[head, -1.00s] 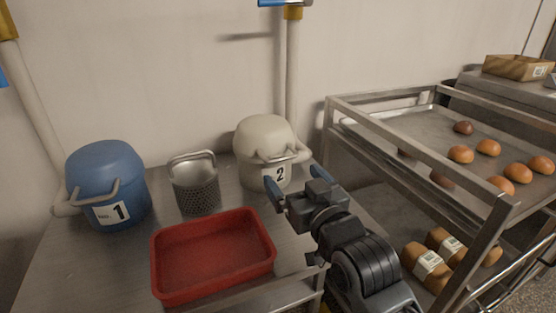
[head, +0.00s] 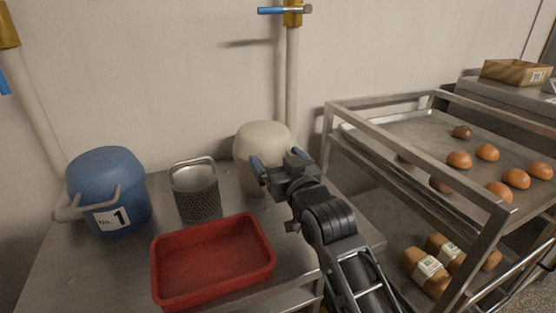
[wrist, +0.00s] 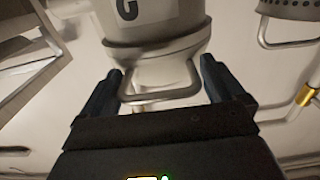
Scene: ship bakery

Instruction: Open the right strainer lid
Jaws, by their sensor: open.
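The right strainer (head: 246,177) is a cream pot with a domed lid (head: 262,139), which sits shut on it. My gripper (head: 280,160) is open in front of it and hides its number label and handle in the head view. In the wrist view the strainer is upside down, with part of its label (wrist: 127,8) at the top edge. Its metal bar handle (wrist: 165,96) lies between my open fingers (wrist: 160,72), with a gap on each side. The fingers are not closed on it.
A blue strainer (head: 105,172) marked No. 1 stands at the left. A perforated metal basket (head: 198,196) stands between the strainers, behind a red tray (head: 165,272). A metal rack (head: 420,148) with buns and loaves is close on the right. A pipe (head: 292,80) rises behind.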

